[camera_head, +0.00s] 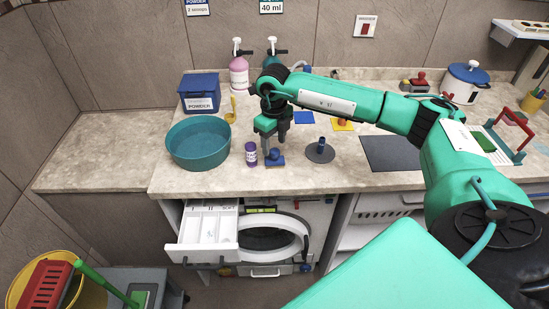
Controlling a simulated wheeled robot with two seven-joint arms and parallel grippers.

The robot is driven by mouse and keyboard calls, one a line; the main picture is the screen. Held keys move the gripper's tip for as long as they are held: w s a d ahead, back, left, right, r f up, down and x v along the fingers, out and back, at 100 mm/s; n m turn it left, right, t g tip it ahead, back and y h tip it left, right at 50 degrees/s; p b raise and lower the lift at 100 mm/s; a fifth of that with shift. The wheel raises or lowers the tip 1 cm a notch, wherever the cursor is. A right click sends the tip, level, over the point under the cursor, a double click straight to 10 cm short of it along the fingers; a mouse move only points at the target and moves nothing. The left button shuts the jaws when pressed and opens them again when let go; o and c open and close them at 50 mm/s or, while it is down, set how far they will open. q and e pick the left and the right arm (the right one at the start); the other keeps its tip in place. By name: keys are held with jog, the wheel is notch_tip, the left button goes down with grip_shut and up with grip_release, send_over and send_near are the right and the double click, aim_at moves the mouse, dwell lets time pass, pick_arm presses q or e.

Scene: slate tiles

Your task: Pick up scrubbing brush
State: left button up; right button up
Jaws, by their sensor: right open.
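A small blue object with a rounded knob, which looks like the scrubbing brush (274,160), stands on the counter near its front edge. My right gripper (275,143) points down just above it, with its fingers open. The fingertips are at or very near the knob, and I cannot tell whether they touch it. The gripper hides part of the brush's top. My left gripper is not in view.
A purple bottle (251,154) stands close left of the brush, and a teal basin (198,143) further left. Below, a white drawer (205,222) is pulled out beside a round washer door (268,238).

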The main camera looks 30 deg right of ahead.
aim_at(275, 150)
jog(key=shift+s+f+p, duration=0.1)
jog(key=shift+f+p, duration=0.5)
jog(key=shift+f, duration=1.4)
jog(key=c, duration=1)
jog(key=shift+r, duration=0.1)
jog(key=shift+c, duration=0.2)
